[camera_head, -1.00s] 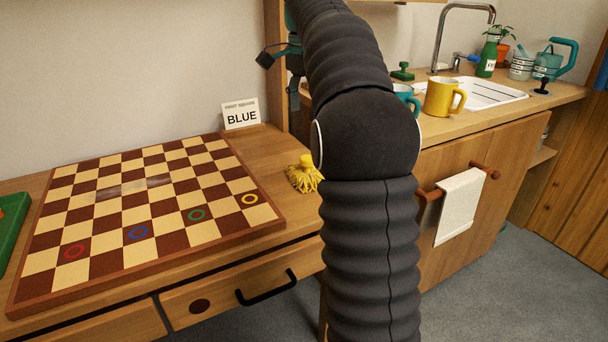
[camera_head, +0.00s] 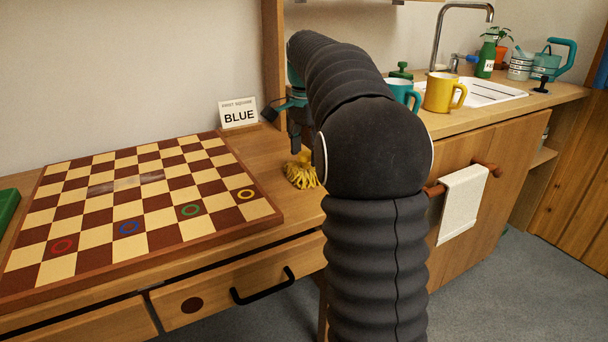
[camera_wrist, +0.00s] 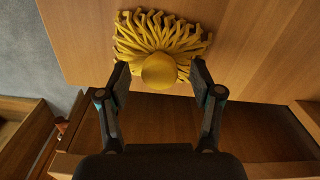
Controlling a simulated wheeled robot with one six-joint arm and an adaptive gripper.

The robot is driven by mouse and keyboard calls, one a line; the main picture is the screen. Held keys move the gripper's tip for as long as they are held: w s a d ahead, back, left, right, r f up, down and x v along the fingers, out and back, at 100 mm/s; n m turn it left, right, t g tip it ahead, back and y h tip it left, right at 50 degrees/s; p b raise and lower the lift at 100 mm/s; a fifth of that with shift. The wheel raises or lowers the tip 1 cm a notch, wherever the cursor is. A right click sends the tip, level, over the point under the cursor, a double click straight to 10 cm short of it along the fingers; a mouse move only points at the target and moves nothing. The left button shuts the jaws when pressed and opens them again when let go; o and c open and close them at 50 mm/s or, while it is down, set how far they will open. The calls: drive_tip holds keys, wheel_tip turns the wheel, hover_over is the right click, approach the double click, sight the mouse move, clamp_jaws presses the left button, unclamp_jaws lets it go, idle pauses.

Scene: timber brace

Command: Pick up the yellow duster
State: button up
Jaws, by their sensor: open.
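The yellow duster (camera_head: 301,174) lies on the wooden desk, right of the checkered board, partly hidden by my arm in the head view. In the wrist view the duster (camera_wrist: 160,38) shows its stringy yellow fringe spread out, with a round yellow knob (camera_wrist: 159,71) facing the camera. My gripper (camera_wrist: 159,78) is open, with one finger on each side of the knob. I cannot tell whether the fingers touch it. In the head view my gripper (camera_head: 300,140) points down just above the duster, its tips near the knob.
The checkered board (camera_head: 140,213) with coloured rings fills the desk's left. A sign reading BLUE (camera_head: 238,113) stands behind it. A teal mug (camera_head: 402,92) and a yellow mug (camera_head: 441,92) stand on the counter by the sink (camera_head: 492,92). A drawer handle (camera_head: 265,289) sticks out in front.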

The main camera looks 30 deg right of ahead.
sight(306, 153)
drive_tip(key=shift+f, duration=0.65)
clamp_jaws()
drive_tip(key=shift+r, duration=0.1)
wheel_tip(306, 153, up, 10)
drive_tip(key=p, duration=0.3)
